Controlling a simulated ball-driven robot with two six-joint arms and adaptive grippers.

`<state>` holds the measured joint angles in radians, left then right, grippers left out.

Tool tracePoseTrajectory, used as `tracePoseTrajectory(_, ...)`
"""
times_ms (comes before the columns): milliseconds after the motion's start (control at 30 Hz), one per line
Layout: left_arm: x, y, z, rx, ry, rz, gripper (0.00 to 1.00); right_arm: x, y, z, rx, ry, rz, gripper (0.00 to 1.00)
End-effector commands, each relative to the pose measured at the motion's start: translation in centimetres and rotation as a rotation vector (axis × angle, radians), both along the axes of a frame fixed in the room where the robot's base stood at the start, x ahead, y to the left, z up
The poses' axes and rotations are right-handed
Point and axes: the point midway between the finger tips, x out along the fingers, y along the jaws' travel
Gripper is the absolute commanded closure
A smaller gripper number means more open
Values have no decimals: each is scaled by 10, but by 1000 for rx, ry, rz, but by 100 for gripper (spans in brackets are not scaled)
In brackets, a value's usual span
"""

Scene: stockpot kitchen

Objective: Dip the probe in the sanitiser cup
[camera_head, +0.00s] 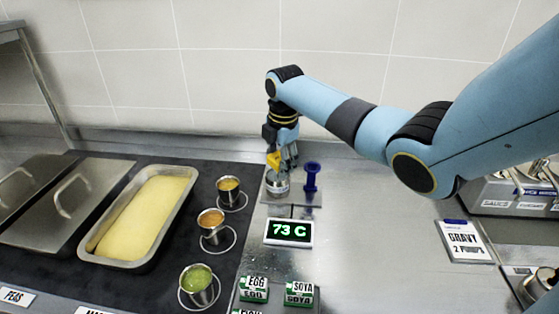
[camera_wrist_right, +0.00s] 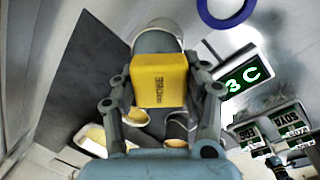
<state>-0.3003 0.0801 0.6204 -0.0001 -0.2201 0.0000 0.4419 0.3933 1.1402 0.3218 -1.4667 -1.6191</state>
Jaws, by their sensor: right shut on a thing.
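The probe (camera_head: 273,159) has a yellow block handle, which shows close up in the right wrist view (camera_wrist_right: 158,80) with lettering on it. My right gripper (camera_head: 283,163) is shut on this handle, with a finger on each side. A small metal cup (camera_head: 278,186), which looks like the sanitiser cup, stands directly below the gripper. In the right wrist view a grey round shape with a pale rim (camera_wrist_right: 158,38) shows just beyond the handle. The probe's tip is hidden, so I cannot tell how deep it is in the cup. My left gripper is out of view.
A blue spool-shaped stand (camera_head: 312,178) is close right of the cup. A display reading 73 C (camera_head: 289,232) lies in front. Several small sauce cups, one green (camera_head: 197,284), and a yellow-filled tray (camera_head: 145,215) are left.

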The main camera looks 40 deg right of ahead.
Motion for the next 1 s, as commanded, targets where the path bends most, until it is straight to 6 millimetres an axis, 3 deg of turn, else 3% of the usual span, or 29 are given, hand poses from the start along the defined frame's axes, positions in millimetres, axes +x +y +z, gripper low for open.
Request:
tracePoseTrajectory(800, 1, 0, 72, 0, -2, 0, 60, 0, 0, 70, 0, -1, 0, 87)
tracePoseTrajectory(1000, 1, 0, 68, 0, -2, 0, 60, 1, 0, 83, 0, -2, 1, 87)
